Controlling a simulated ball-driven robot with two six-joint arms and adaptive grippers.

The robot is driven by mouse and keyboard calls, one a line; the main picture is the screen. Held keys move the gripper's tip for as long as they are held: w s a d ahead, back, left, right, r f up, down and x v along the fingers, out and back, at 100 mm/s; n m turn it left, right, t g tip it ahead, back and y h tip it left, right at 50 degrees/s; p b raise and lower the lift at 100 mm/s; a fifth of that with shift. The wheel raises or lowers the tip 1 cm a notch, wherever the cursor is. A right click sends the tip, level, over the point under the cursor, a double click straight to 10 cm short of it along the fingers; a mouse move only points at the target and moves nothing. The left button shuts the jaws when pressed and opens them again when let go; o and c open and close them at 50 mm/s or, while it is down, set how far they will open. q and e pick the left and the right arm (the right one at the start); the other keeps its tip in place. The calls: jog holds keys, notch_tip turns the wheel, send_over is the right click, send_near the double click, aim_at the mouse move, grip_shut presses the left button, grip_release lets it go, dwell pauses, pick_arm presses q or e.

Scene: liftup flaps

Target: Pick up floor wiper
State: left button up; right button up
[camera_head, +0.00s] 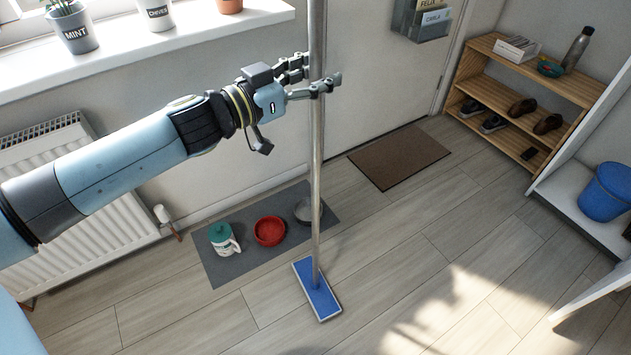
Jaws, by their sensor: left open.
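The floor wiper stands upright, with a long grey metal pole (317,170) and a flat blue head (317,290) resting on the wooden floor. The top of the pole runs out of the picture. My left gripper (322,76) reaches in from the left at the upper part of the pole. Its fingers are open and spread, one set behind the pole and one at its front, so the pole appears between them. I cannot tell whether they touch it. My right gripper is not in view.
A radiator (60,215) and windowsill (150,52) line the wall. A shoe rack (480,65) stands right. The front floor is clear.

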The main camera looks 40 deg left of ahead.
pick_arm(q)
grip_shut()
dwell(0.7)
